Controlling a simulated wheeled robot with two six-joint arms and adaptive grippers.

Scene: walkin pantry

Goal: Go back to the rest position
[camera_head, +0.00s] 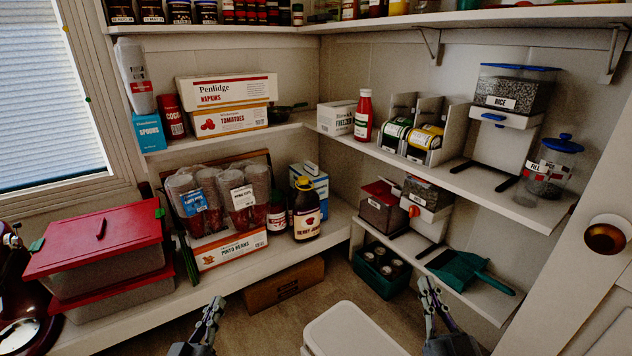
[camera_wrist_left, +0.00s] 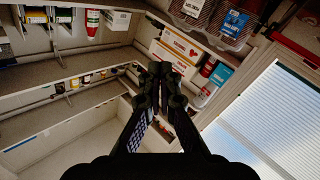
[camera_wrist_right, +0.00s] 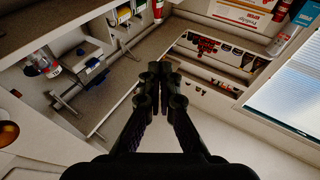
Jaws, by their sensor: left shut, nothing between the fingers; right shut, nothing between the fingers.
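My left gripper (camera_head: 212,312) is low in the head view, in front of the lower left shelf and over the floor. In the left wrist view its fingers (camera_wrist_left: 160,78) are together with nothing between them. My right gripper (camera_head: 428,292) is low and right of centre in the head view, in front of the right shelves. In the right wrist view its fingers (camera_wrist_right: 160,78) are together and empty. Both grippers point up and are apart from the shelves' goods as far as I can tell.
A white lidded bin (camera_head: 352,330) stands between my grippers. The lower left shelf holds a red-lidded box (camera_head: 98,240), bagged cups and a dark syrup bottle (camera_head: 306,212). A green dustpan (camera_head: 462,270) lies on the low right shelf. A cardboard box (camera_head: 285,285) sits on the floor. A door with a knob (camera_head: 604,238) is at right.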

